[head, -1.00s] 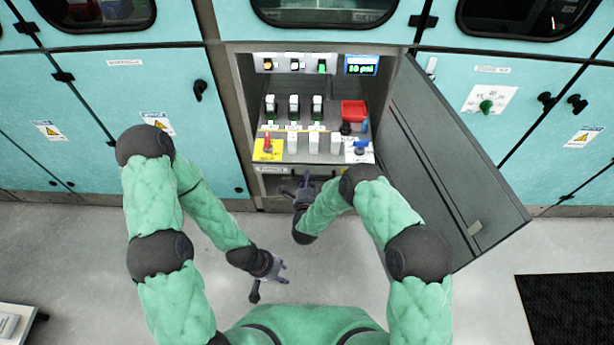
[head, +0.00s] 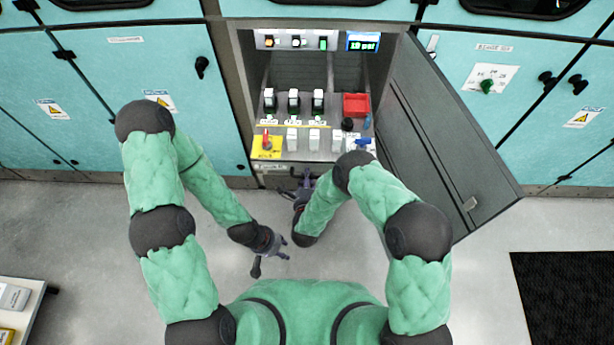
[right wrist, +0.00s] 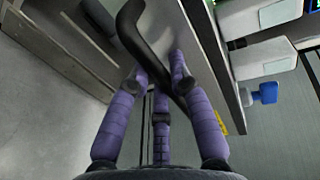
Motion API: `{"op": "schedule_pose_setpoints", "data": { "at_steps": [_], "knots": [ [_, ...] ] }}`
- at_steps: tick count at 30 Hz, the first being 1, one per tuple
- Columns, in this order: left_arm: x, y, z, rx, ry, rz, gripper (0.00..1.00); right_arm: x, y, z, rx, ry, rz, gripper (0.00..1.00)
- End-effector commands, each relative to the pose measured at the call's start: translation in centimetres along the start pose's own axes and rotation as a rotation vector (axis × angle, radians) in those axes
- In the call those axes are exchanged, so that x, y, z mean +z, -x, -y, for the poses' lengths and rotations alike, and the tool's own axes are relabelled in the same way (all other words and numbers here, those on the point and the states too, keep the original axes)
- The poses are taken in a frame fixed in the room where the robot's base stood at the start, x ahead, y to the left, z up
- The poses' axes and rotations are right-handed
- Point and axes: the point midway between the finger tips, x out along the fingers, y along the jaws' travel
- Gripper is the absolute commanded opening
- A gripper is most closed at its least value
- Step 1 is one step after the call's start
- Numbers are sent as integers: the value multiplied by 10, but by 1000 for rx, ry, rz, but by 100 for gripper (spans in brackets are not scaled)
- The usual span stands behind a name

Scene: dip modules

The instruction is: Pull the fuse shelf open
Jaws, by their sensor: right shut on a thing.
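The fuse shelf (head: 272,168) is a grey pull-out shelf in the open cabinet bay, drawn partly forward. It carries white and black fuse modules, a red tray (head: 356,105) and a yellow plate with a red switch (head: 266,146). Its dark curved handle (right wrist: 138,38) shows large in the right wrist view. My right gripper (head: 302,186) is at the shelf's front, its purple fingers (right wrist: 160,85) shut on the handle. My left gripper (head: 279,246) hangs empty over the floor, its fingers apart.
The grey cabinet door (head: 440,135) stands swung open on the right. Teal cabinets (head: 150,70) line the wall. A pressure display (head: 363,41) is at the bay's top. A white table (head: 18,305) is at lower left, a black mat (head: 565,290) at lower right. Floor between is clear.

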Motion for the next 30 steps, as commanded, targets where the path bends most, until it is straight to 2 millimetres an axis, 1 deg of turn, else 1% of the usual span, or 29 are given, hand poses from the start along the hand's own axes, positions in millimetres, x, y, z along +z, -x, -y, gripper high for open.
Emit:
{"op": "schedule_pose_setpoints", "data": {
  "at_steps": [1,2,3,4,12,16,20,24,27,30],
  "knots": [
    [0,0,0,0,0,0,40,0,1,-2,6,1,1,24],
    [0,0,0,0,0,0,40,0,1,-2,6,1,1,32],
    [0,0,0,0,0,0,40,0,1,-2,5,1,1,43],
    [0,0,0,0,0,0,40,0,1,-2,5,1,1,46],
    [0,0,0,0,0,0,40,0,0,-1,2,0,0,46],
    [0,0,0,0,0,0,40,0,6,-1,2,0,1,46],
    [0,0,0,0,0,0,40,1,23,-1,4,1,3,46],
    [0,0,0,0,0,0,40,1,46,-1,3,1,4,46],
    [0,0,0,0,0,0,40,1,59,-1,3,2,3,46],
    [0,0,0,0,0,0,40,1,69,-1,3,1,2,46]
  ]
}}
